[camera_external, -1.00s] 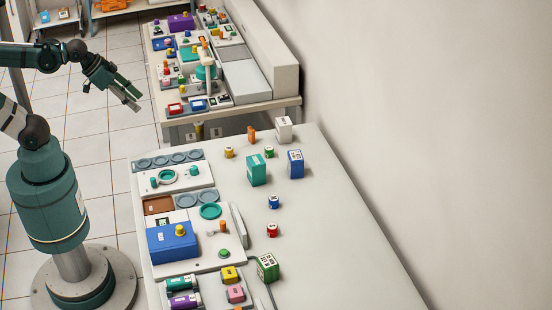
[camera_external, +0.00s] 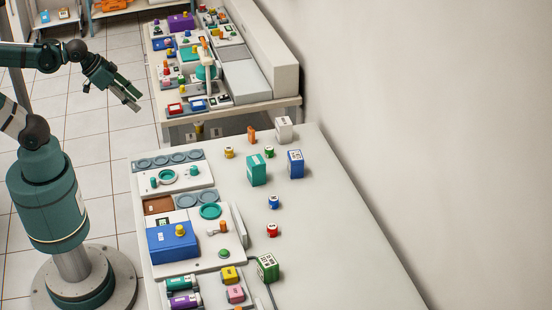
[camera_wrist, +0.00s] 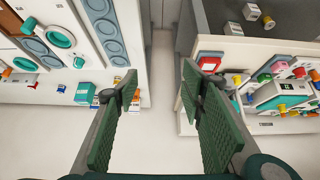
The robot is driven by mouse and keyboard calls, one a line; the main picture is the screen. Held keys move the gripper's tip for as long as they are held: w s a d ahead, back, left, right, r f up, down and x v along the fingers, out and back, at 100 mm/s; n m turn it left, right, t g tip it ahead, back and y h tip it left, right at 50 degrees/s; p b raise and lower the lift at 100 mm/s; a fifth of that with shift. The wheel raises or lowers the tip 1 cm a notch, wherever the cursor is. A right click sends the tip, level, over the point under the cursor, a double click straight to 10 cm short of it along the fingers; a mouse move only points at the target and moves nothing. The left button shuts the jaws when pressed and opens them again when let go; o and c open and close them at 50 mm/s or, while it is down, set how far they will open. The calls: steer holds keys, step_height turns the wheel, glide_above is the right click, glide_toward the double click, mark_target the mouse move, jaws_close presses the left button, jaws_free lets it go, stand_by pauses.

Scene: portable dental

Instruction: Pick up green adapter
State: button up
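A small green cylinder (camera_external: 269,152) stands on the near white table, left of the tall blue box. A small green domed piece (camera_external: 224,253) sits on the white panel beside the large blue box. I cannot tell which of these is the green adapter. My gripper (camera_external: 133,99) is above the tiled floor at the left, well away from both pieces. In the wrist view its two dark green fingers (camera_wrist: 161,92) are wide apart with nothing between them.
Teal (camera_external: 257,170), blue (camera_external: 295,164) and white (camera_external: 284,128) boxes stand upright at the near table's far end. A green-and-white box (camera_external: 267,267) stands nearer the front. A second crowded bench (camera_external: 232,110) is behind. The near table's right side is clear.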

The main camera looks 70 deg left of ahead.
steer(key=shift+c, duration=0.5)
steer(key=w+d+r+n+g+p, duration=0.1)
steer(key=w+d+r+n+p, duration=0.15)
steer(key=w, duration=0.35)
steer(key=w+d+r+n+g+p, duration=0.1)
steer(key=w+r+n, duration=0.1)
steer(key=w+r, duration=0.25)
steer(key=n+g+h+p, duration=0.1)
steer(key=n+g+p, duration=0.4)
steer(key=n+p, duration=0.7)
glide_above(269, 148)
steer(key=a+b, duration=0.1)
steer(key=b, duration=0.1)
steer(key=shift+n, duration=0.65)
steer(key=f, duration=1.5)
steer(key=shift+s+f, duration=0.15)
steer(key=shift+s, duration=0.1)
steer(key=shift+w+d+f+p, duration=0.1)
steer(key=shift+w+f+p, duration=0.05)
steer(key=shift+f+p, duration=0.15)
steer(key=shift+d+f, duration=0.15)
steer(key=shift+f, duration=1.15)
